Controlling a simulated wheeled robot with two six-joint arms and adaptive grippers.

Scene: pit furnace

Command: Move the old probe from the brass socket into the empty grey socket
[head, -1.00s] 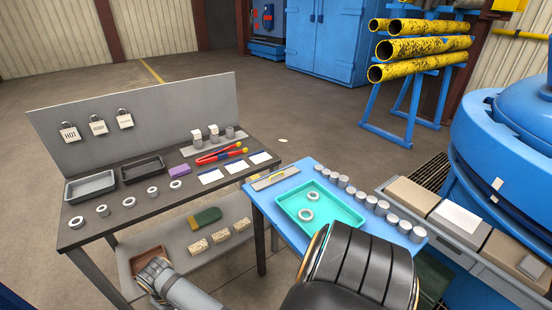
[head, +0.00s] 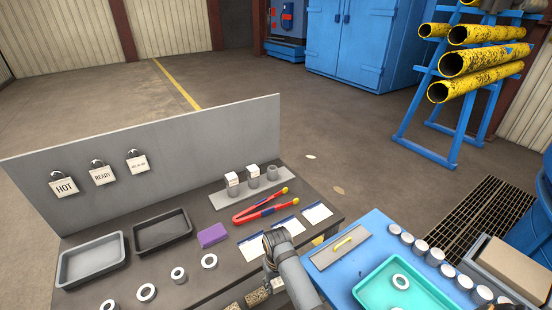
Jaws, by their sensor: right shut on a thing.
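A grey strip (head: 245,195) at the back right of the grey workbench carries three grey sockets. White tagged blocks stand at the left socket (head: 233,190) and the middle socket (head: 254,182). The right socket (head: 272,172) shows no tag and looks empty. My right gripper (head: 276,241) is over the bench's front right edge, in front of the white cards and apart from the sockets. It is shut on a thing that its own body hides. I cannot make out the old probe or a brass socket. My left gripper is not in view.
Red tongs (head: 258,209) lie between the strip and the white cards (head: 285,226). A purple block (head: 212,235), dark tray (head: 161,232) and grey tray (head: 92,262) are further left. A blue table (head: 372,232) with a teal tray (head: 372,290) and several metal cylinders stands right.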

